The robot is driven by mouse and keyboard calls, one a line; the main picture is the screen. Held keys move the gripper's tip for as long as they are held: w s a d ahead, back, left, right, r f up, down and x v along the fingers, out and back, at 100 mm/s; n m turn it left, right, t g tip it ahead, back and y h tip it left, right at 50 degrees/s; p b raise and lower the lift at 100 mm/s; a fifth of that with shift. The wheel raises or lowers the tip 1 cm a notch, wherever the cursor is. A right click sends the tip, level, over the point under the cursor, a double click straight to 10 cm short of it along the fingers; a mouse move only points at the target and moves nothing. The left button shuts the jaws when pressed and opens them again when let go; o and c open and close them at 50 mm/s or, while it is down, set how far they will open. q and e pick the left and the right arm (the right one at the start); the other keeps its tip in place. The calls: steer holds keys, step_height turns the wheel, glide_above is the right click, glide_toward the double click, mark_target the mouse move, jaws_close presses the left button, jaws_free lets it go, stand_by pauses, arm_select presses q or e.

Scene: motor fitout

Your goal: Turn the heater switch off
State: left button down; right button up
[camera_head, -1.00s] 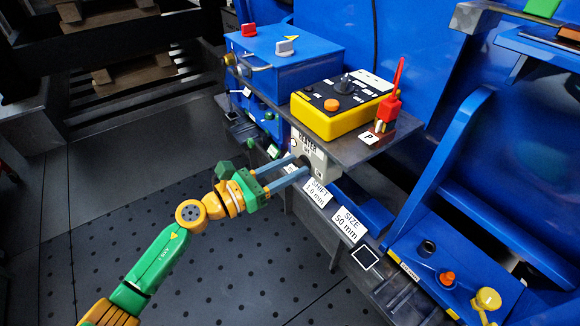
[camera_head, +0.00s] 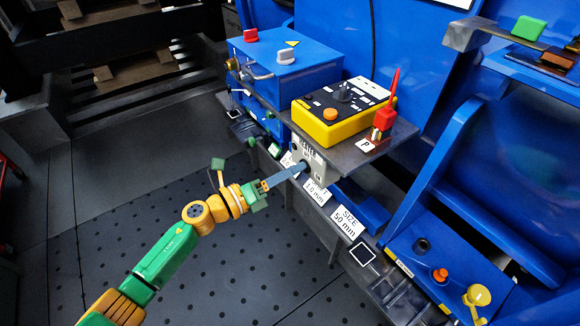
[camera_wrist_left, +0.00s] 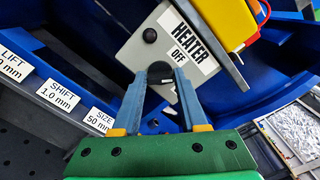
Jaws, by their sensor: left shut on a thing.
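The heater switch box (camera_head: 319,173) is a light grey panel under the edge of a dark shelf. It fills the upper middle of the left wrist view (camera_wrist_left: 133,52), with a white "HEATER OFF" label (camera_wrist_left: 188,40). Its round black switch knob (camera_wrist_left: 160,68) sits between the fingertips of my left gripper (camera_wrist_left: 161,80), which is shut on it. In the head view, my left gripper (camera_head: 302,167) reaches the box from the left, and its fingers hide most of the knob. A small pale mark shows on the knob; its exact setting is unclear. My right gripper is out of view.
Above on the shelf stand a yellow control box (camera_head: 334,127), a red-handled tool (camera_head: 386,114) and a blue box (camera_head: 286,72). White label cards (camera_head: 347,222) line the rail below. A blue panel with knobs (camera_head: 450,270) is at right. The floor at left is clear.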

arm_select(q)
steer(key=n+p, duration=0.2)
steer(key=n, duration=0.5)
steer(key=shift+f+n, duration=0.15)
steer(key=shift+n, duration=0.15)
stand_by(0.3)
steer(key=shift+c, duration=2.2)
jaws_free()
steer(key=p+v, duration=0.1)
steer(key=v, duration=0.6)
